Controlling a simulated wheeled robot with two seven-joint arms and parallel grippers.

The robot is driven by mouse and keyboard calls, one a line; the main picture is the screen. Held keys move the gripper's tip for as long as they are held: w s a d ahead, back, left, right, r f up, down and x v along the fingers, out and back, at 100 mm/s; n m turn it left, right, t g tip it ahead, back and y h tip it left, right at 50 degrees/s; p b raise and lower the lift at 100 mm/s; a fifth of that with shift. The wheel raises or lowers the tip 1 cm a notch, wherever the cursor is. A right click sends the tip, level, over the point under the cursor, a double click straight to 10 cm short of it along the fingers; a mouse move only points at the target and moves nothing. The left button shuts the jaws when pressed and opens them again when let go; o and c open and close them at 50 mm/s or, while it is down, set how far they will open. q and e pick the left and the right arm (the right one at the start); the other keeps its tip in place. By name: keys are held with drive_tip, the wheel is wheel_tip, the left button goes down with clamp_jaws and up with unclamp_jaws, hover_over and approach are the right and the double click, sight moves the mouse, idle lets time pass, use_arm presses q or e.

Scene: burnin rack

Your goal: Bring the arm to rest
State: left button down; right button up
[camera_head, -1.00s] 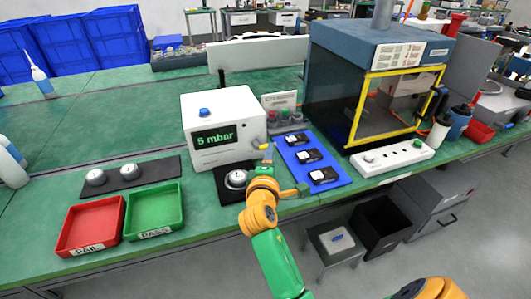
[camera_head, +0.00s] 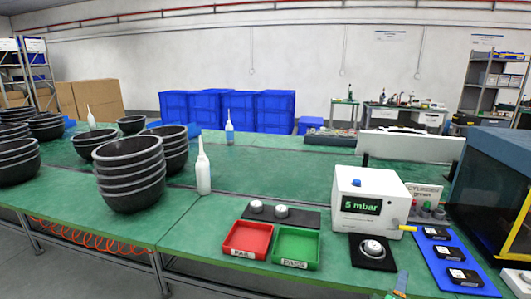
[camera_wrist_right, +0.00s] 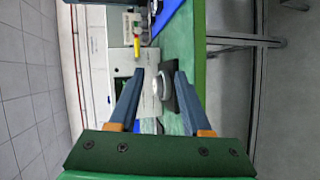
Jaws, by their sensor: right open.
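My right gripper (camera_wrist_right: 160,76) is open in the wrist view, with nothing between its fingers. In the head view only a small part of my right gripper (camera_head: 398,285) shows at the bottom edge, in front of the black pad (camera_head: 391,260). A round silver-white piece (camera_head: 372,248) sits on that pad, apart from the gripper. It also shows beyond the fingertips in the wrist view (camera_wrist_right: 159,87). The rest of my right arm is outside the head view. My left gripper is not in view.
The white tester (camera_head: 346,213) reading 5 mbar stands behind the pad. A red tray (camera_head: 233,251) and a green tray (camera_head: 281,262) lie to its left, a blue mat (camera_head: 424,260) to its right. Stacked black bowls (camera_head: 130,190) stand further left.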

drive_tip(key=s+a+f+m+g+y, duration=0.4)
drive_tip(key=s+a+f+y, duration=0.15)
drive_tip(key=s+f, duration=0.5)
drive_tip(key=s+a+f+m+g+y, duration=0.4)
drive_tip(key=s+a+f, duration=0.25)
drive_tip(key=s, duration=0.65)
drive_tip(key=s+f+g+p, duration=0.2)
drive_tip(key=s+f+p, duration=0.1)
drive_tip(key=f, duration=1.3)
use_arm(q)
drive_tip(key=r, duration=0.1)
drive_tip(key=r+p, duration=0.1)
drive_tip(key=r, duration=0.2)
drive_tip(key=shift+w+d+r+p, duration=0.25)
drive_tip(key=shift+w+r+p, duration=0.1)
use_arm(e)
drive_tip(key=s+d+f, duration=0.2)
drive_tip(key=s+f, duration=0.4)
drive_tip(key=s, duration=0.5)
drive_tip(key=shift+d+f+g, duration=0.3)
drive_tip(key=shift+d+g, duration=0.05)
drive_tip(key=shift+g, duration=0.05)
